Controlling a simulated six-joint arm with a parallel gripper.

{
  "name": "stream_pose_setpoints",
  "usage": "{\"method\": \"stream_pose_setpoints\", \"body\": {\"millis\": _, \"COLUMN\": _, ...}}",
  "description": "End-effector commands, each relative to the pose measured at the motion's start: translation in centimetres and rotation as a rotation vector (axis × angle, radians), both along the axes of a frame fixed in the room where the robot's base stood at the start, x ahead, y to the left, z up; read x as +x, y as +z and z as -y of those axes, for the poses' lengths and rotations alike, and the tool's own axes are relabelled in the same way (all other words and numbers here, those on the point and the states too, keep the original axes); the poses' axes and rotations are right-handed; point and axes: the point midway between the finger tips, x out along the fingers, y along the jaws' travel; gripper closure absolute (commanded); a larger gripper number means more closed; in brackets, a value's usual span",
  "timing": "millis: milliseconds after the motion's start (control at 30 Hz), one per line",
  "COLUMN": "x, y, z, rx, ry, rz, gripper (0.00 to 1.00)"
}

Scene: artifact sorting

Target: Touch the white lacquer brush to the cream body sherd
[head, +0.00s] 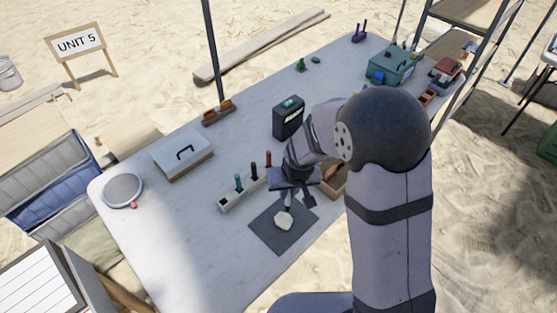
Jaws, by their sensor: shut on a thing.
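The cream body sherd (284,220) lies on a dark grey mat (268,238) near the front of the table. My gripper (293,195) is just behind and above the sherd, pointing down over the back of the mat. It is shut on a slim pale thing, which looks like the white lacquer brush (288,201). The brush points down towards the sherd's back edge. I cannot tell whether its tip touches the sherd or is just apart from it. My arm and gripper hide much of the brush.
A pale rack (226,204) with several coloured-handled tools stands left of the mat. A dark box (289,118) stands behind my gripper, and a wooden tray (333,188) is at its right. A white case (182,153) and round disc (123,190) are further left.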

Motion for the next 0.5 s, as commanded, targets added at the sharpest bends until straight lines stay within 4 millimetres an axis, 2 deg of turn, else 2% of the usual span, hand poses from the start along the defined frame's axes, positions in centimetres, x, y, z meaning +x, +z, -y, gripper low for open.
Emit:
{"method": "stream_pose_setpoints", "body": {"millis": 167, "x": -1.0, "y": -1.3, "z": -0.2, "rx": 0.002, "ry": 0.101, "rz": -0.016, "gripper": 1.00}}
{"method": "stream_pose_setpoints", "body": {"millis": 500, "x": 0.6, "y": -1.1, "z": -0.6, "rx": -0.002, "ry": 0.292, "rz": -0.048, "gripper": 1.00}}
